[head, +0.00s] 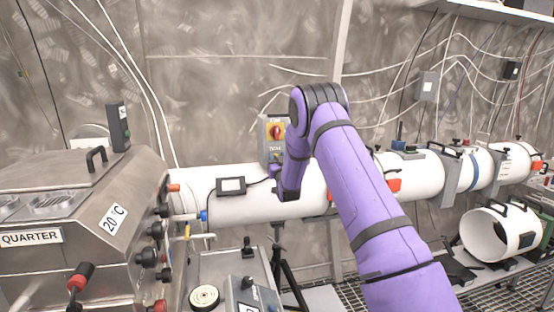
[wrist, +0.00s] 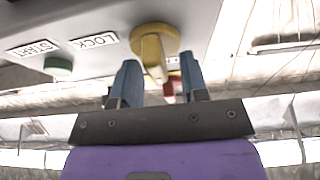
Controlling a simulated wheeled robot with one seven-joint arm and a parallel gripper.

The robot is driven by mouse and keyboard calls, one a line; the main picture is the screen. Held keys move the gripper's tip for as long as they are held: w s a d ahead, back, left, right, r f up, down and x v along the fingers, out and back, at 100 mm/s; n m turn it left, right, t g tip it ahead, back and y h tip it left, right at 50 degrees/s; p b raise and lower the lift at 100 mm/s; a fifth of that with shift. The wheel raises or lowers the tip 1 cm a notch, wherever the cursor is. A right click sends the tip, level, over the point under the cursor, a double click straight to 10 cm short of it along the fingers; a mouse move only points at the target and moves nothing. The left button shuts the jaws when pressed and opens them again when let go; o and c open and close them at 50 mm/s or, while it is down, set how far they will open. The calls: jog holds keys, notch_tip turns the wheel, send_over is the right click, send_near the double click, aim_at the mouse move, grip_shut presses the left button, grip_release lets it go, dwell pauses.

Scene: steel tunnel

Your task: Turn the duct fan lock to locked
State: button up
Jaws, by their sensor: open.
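The fan control box (head: 264,150) is a grey box on the wall side of the white duct, partly hidden by my arm. In the head view it carries a red switch on a yellow plate (head: 277,131). In the wrist view a yellow lock knob (wrist: 153,50) with a round base sits beside a LOCK label (wrist: 94,41). My gripper (wrist: 158,82) is open, with its blue fingers on either side of the knob's handle. I cannot tell whether they touch it. In the head view my gripper (head: 277,168) is at the box's lower part, its fingers hard to see.
A green button (wrist: 58,67) and a START label (wrist: 33,47) lie left of the knob in the wrist view. A red part (wrist: 169,90) shows beyond it. The white duct (head: 245,203) runs under the box. A steel machine (head: 75,225) stands at the left.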

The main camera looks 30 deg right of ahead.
jog(key=shift+w, duration=0.1)
grip_shut()
jog(key=shift+d+m+h, duration=0.1)
jog(key=shift+m+h, duration=0.3)
jog(key=shift+m, duration=0.2)
jog(key=m+h, duration=0.1)
jog(key=m, duration=0.1)
jog(key=m+g+h, duration=0.1)
jog(key=m, duration=0.2)
jog(key=shift+d+m, duration=0.2)
jog(key=shift+m, duration=0.1)
jog(key=m+g, duration=0.2)
jog(key=m, duration=0.3)
jog(key=m+g+h, duration=0.1)
jog(key=m+g, duration=0.1)
jog(key=m, duration=0.3)
jog(key=f+m+g+h, duration=0.1)
jog(key=m+g, duration=0.1)
jog(key=m, duration=0.3)
jog(key=shift+s+d+f, duration=0.1)
jog(key=shift+s+d, duration=0.1)
jog(key=shift+d, duration=0.2)
jog(key=shift+m+g, duration=0.3)
jog(key=shift+m, duration=0.2)
